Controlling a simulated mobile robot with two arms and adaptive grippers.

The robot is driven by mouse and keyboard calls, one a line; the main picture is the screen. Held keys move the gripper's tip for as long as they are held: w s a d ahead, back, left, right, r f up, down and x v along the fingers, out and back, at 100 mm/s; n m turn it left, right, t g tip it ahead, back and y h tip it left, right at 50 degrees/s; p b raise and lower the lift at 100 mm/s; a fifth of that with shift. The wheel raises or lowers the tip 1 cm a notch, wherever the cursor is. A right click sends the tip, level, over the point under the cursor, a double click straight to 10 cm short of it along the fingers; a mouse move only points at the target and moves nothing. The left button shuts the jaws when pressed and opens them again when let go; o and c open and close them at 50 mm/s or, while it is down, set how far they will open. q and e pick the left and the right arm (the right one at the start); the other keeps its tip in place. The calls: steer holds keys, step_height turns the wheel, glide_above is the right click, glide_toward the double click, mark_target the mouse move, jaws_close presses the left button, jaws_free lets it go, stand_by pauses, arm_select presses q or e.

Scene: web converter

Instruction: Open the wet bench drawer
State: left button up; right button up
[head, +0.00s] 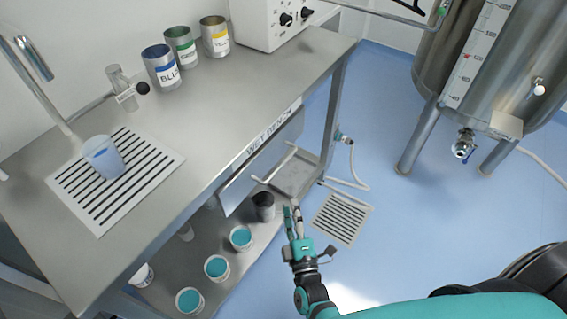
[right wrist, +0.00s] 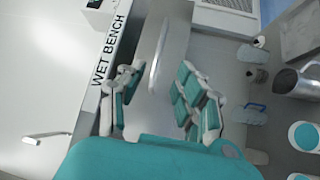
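The wet bench (head: 225,110) is a steel table with a "WET BENCH" label on its front edge. Below the label is the drawer front (head: 235,190), a grey panel that looks shut. It has a pale bar handle (head: 276,165), which also shows in the right wrist view (right wrist: 158,55). My right gripper (head: 292,208) is below and to the right of the handle in the head view. In the right wrist view my right gripper (right wrist: 158,82) is open and empty, with the handle beyond and between its fingers, apparently apart from them. My left gripper is not in view.
Cans, including a blue-banded one (head: 161,66), and a beaker (head: 103,157) stand on the bench top. Teal-filled pots (head: 217,267) and a dark can (head: 263,205) are on the lower shelf. A steel tank (head: 470,70) stands at right. The blue floor between is largely free.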

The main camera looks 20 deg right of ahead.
mark_target(283, 162)
steer(key=w+b, duration=0.1)
steer(key=w, duration=0.4)
steer(key=w+d+r+b, duration=0.1)
steer(key=w+b, duration=0.1)
steer(key=w, duration=0.3)
steer(key=w+d+b, duration=0.1)
steer(key=w+b, duration=0.1)
steer(key=w, duration=0.3)
steer(key=shift+r, duration=0.4)
jaws_close()
